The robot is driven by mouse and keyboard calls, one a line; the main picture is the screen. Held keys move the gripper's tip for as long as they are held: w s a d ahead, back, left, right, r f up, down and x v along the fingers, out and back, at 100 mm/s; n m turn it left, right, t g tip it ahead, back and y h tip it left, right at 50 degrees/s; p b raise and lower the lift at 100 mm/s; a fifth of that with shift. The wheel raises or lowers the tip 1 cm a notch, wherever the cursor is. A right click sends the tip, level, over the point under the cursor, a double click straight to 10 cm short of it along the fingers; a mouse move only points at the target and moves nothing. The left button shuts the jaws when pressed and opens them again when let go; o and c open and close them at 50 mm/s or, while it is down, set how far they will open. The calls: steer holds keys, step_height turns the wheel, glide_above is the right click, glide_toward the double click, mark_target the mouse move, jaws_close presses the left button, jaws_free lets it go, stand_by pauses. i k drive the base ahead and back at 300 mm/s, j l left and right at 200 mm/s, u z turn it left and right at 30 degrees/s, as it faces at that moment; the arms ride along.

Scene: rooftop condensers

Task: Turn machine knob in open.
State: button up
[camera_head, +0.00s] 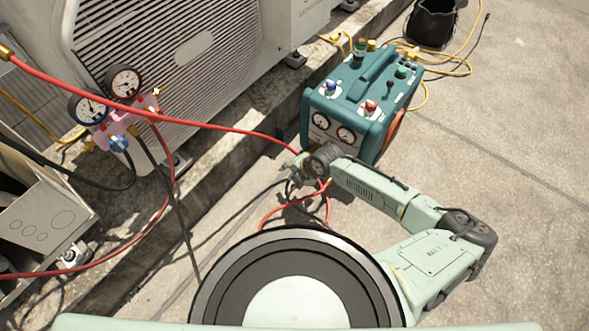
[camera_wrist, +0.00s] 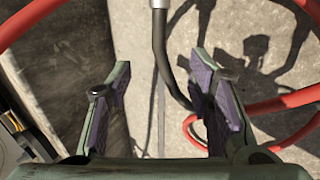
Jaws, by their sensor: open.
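The teal machine (camera_head: 345,112) stands on the concrete in the head view. It has two round gauges on its front face, a carry handle, and a blue knob (camera_head: 331,86) and a red knob (camera_head: 370,106) on its top. A green knob (camera_head: 402,71) sits farther back. I cannot tell the knobs' settings. My gripper (camera_head: 293,168) is in front of the machine's lower left front corner, apart from the knobs. In the wrist view my gripper (camera_wrist: 160,66) is open, with its two purple-padded fingers apart. No knob shows there.
A black hose (camera_wrist: 160,60) with a metal end shows between my fingers; contact is unclear. Red hoses (camera_head: 230,128) cross the head view. A gauge manifold (camera_head: 125,115) is at the condenser (camera_head: 165,60). A black bag (camera_head: 432,22) lies behind. Concrete at right is clear.

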mark_target(330, 85)
steer(key=k+l, duration=0.2)
steer(key=l, duration=0.2)
steer(key=k+l, duration=0.2)
steer(key=l, duration=0.2)
steer(key=k+l, duration=0.2)
steer(key=l, duration=0.2)
